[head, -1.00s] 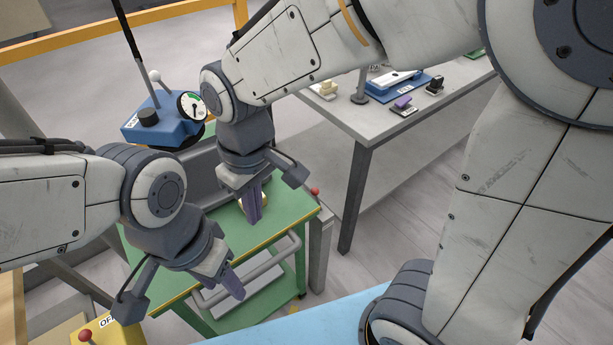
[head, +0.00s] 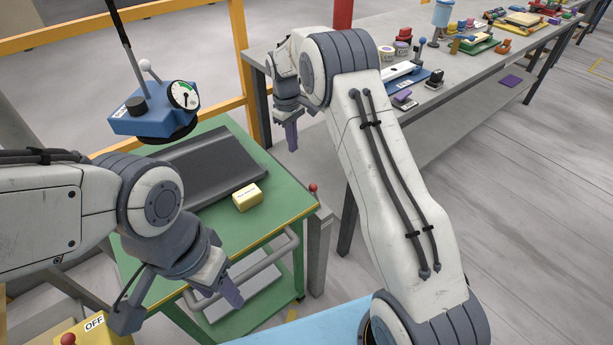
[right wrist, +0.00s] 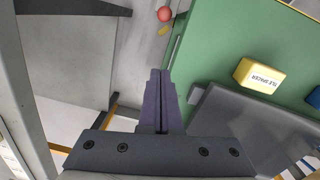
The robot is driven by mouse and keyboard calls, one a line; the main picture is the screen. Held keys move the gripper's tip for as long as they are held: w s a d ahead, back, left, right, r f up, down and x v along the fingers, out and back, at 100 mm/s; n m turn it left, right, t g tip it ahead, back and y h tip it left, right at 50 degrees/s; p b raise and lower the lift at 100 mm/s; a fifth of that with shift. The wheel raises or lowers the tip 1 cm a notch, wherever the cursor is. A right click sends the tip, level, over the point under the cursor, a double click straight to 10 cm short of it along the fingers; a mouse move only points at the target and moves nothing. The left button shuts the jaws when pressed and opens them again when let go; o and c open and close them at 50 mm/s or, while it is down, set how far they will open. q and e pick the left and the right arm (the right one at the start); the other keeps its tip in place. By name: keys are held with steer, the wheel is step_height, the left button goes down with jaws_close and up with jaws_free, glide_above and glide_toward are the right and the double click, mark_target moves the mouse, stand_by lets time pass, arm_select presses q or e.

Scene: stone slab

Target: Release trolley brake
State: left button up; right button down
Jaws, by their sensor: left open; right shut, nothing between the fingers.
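The trolley (head: 235,238) has a green top with a yellow-edged rim and a grey push handle (head: 262,262). A red ball knob (head: 313,188) stands at its right corner. The knob also shows at the top of the right wrist view (right wrist: 164,14), beyond my fingertips and apart from them. My right gripper (head: 291,135) is shut and empty, its purple fingers pointing down, beyond the trolley's far right edge. Its fingers fill the middle of the right wrist view (right wrist: 158,100). My left gripper (head: 225,288) is open near the trolley's front handle, holding nothing visible.
A yellow tile spacer box (head: 247,197) and a dark grey channel (head: 205,165) lie on the trolley top. A blue gauge unit (head: 155,118) is at the upper left. A yellow OFF box (head: 97,335) is at lower left. A grey bench (head: 440,110) with many items stands right.

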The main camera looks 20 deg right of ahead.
steer(key=p, duration=0.1)
glide_above(316, 196)
steer(key=w+a, duration=0.2)
steer(key=w, duration=0.2)
steer(key=shift+f, duration=5.35)
steer(key=shift+w, duration=0.1)
steer(key=shift+d, duration=0.15)
